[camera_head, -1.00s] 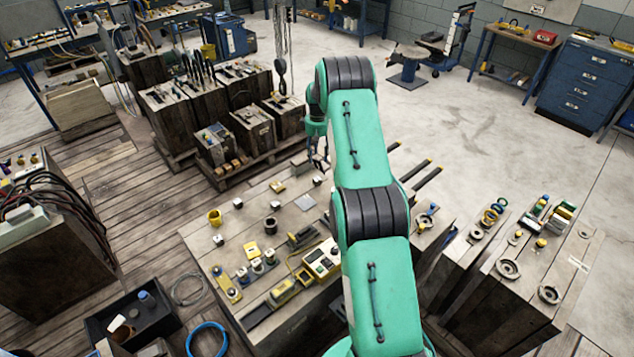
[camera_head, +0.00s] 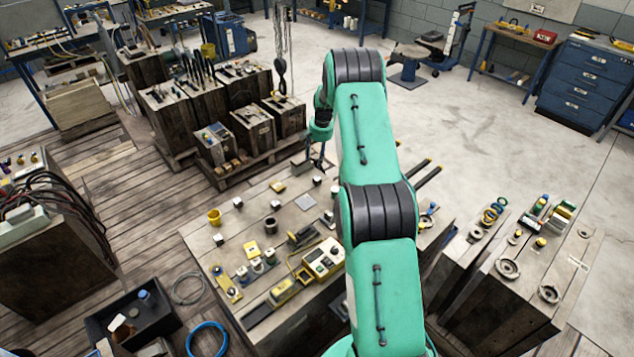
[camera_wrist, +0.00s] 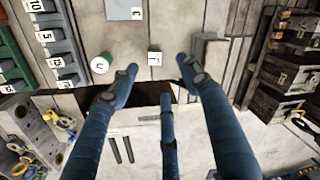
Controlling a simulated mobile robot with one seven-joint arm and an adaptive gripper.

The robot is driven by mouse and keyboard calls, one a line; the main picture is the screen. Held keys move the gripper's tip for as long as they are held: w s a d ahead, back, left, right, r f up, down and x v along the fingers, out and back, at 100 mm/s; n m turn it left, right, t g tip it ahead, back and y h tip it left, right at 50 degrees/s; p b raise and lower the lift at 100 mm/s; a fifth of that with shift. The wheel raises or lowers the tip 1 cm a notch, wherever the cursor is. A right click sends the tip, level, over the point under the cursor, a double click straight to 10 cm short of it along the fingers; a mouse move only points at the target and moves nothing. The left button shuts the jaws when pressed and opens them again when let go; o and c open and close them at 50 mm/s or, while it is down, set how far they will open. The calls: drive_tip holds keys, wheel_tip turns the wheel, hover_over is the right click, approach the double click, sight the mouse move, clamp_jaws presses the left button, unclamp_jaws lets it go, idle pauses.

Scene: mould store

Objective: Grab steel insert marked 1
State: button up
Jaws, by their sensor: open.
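A small pale block with a dark mark that reads like 1, the steel insert (camera_wrist: 154,58), lies on the wooden bench top near its edge in the wrist view. My gripper (camera_wrist: 158,70) is open and empty, with blue fingers spread to the left and right of the insert's place in the picture and a third finger below. The gap in height cannot be told. In the head view my gripper (camera_head: 318,164) hangs over the far part of the bench, and a small pale block that looks like the insert (camera_head: 317,181) sits just below it.
A white-topped round piece (camera_wrist: 100,63) stands close by my left finger. A grey plate marked C (camera_wrist: 124,10) lies farther in on the bench. Dark numbered blocks (camera_wrist: 61,50) line the left side. Wooden crates (camera_wrist: 275,85) stand off the bench to the right.

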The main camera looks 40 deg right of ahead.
drive_tip(key=s+m+t, duration=0.1)
drive_tip(key=m, duration=0.8)
drive_tip(key=s+m+t, duration=0.1)
drive_tip(key=s+m, duration=0.1)
drive_tip(key=m, duration=0.7)
drive_tip(key=s+d+m+t+h, duration=0.1)
drive_tip(key=s+m, duration=0.1)
drive_tip(key=m, duration=0.7)
drive_tip(key=shift+s+f, duration=0.15)
drive_tip(key=shift+f, duration=0.1)
drive_tip(key=shift+a, duration=0.1)
drive_tip(key=b, duration=0.1)
hover_over(317, 178)
drive_tip(key=s, duration=0.3)
drive_tip(key=shift+w+f, duration=0.2)
drive_tip(key=shift+f, duration=3.8)
drive_tip(key=shift+b+x, duration=0.5)
drive_tip(key=shift+x, duration=2.1)
